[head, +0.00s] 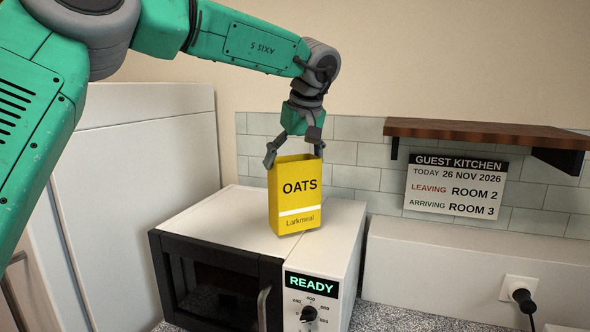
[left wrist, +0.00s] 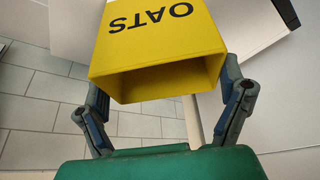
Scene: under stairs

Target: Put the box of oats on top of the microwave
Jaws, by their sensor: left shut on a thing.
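The yellow box of oats (head: 295,200) is upright at the microwave's top, label facing me. Its lower edge looks at or just above the white top of the microwave (head: 235,215); I cannot tell if it touches. My left gripper (head: 294,160) is shut on the upper part of the box from above, one finger on each side. In the left wrist view the box (left wrist: 155,50) shows its open, hollow-looking upper end between the two fingers (left wrist: 165,100). The microwave has a dark door and a lit "READY" display. My right gripper is not in view.
A wooden shelf (head: 480,131) sticks out from the tiled wall at the right, above a sign (head: 455,186). A white cabinet (head: 140,170) stands left of the microwave. A plug sits in a socket (head: 518,292) at the lower right. Speckled counter (head: 385,319) shows beside the microwave.

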